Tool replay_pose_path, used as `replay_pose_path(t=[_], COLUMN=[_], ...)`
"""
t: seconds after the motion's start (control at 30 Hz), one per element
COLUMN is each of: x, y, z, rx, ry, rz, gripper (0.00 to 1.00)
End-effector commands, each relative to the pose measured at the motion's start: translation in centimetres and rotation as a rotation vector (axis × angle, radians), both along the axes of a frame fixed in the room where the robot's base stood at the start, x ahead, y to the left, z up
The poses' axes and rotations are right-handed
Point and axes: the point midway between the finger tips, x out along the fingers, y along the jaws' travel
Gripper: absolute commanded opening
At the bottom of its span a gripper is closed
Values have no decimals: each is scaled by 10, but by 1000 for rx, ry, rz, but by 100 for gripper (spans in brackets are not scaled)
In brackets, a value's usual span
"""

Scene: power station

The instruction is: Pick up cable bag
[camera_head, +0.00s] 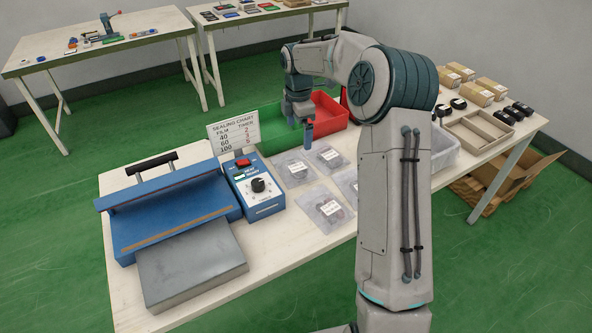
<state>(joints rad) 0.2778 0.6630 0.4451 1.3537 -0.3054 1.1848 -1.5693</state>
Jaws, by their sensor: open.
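Several clear bags with white labels lie flat on the white table. One cable bag (327,208) is nearest the front, with dark coiled contents. Another bag (293,168) lies behind it to the left, and a third (328,156) lies at the back. A further bag (347,184) is partly hidden by my arm. I cannot read the labels well enough to tell which bag holds cable. My gripper (308,140) points down above the back of the bags, near the red bin. It is open, and nothing shows between its fingers.
A blue heat sealer (170,208) with a control box (257,190) and chart sign (233,131) stands left of the bags. Green (262,131) and red (330,112) bins stand behind. A divided tray (473,131) and cartons (478,94) are at right.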

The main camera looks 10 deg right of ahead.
Motion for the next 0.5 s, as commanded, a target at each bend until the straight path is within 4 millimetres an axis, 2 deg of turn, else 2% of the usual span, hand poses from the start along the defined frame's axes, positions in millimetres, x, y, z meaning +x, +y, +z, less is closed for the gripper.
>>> replay_pose_path(t=[0.1, 0.23, 0.5], x=[9, 11, 10], y=[-4, -4, -4], z=[-9, -24, -76], rx=[11, 15, 14], ry=[6, 11, 11], rz=[45, 61, 61], gripper=[100, 100, 100])
